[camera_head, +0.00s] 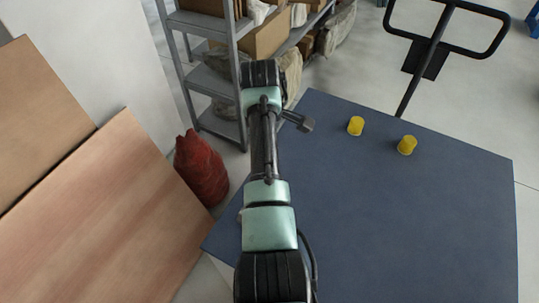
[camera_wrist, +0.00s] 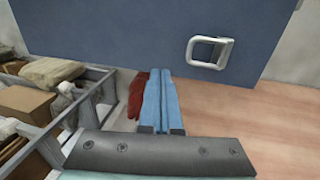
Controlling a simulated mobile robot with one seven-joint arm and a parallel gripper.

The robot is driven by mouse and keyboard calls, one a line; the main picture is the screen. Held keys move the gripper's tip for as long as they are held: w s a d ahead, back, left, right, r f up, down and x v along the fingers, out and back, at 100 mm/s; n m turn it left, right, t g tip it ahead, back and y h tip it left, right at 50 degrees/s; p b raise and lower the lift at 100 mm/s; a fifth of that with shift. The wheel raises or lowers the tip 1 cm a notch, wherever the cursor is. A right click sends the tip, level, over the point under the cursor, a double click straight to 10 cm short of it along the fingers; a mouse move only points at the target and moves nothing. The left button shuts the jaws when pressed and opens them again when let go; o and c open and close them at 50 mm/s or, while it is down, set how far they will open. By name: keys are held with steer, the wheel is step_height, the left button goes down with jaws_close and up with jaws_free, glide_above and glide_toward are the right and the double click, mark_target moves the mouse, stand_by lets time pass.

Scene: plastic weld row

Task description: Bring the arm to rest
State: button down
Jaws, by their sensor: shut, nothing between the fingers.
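My gripper (camera_wrist: 160,76) shows in the wrist view as two blue fingers lying side by side, shut with nothing between them. It reaches towards the edge of the blue table, and I cannot tell how high it is. In the head view my arm stretches up the middle, past the table's left edge, and the fingers cannot be made out there. A white square handle-like ring (camera_wrist: 192,52) lies on the blue table top (camera_wrist: 110,40) in the wrist view. Two yellow cylinders (camera_head: 356,125) (camera_head: 407,145) stand apart on the table's far part in the head view.
A grey shelf rack (camera_head: 187,60) with boxes stands beyond the arm. A red sack (camera_head: 201,170) is on the floor left of the table. Wooden panels (camera_head: 95,220) are at the left. A black-framed handle (camera_head: 437,42) rises behind the table. Most of the table top is clear.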

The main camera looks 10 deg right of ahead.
steer(key=shift+w+r, duration=0.1)
stand_by(0.4)
steer(key=w+a+r+m+t, duration=0.25)
steer(key=w+r+t, duration=0.4)
steer(key=r, duration=0.55)
steer(key=s+a+r+m+t, duration=0.15)
steer(key=r+t, duration=0.35)
steer(key=r, duration=0.7)
steer(key=s+r+m+t, duration=0.25)
steer(key=r+t, duration=0.25)
steer(key=r, duration=0.6)
steer(key=s+a+r+m+t, duration=0.1)
steer(key=s+r+t, duration=0.3)
steer(key=s+r, duration=0.6)
steer(key=s+a+r+m+t+y, duration=0.1)
steer(key=s+r+m+t, duration=0.2)
steer(key=s+r, duration=0.7)
steer(key=shift+s+a+r+t, duration=0.4)
steer(key=shift+s+t, duration=0.15)
steer(key=shift+t, duration=0.6)
steer(key=shift+s+f, duration=0.1)
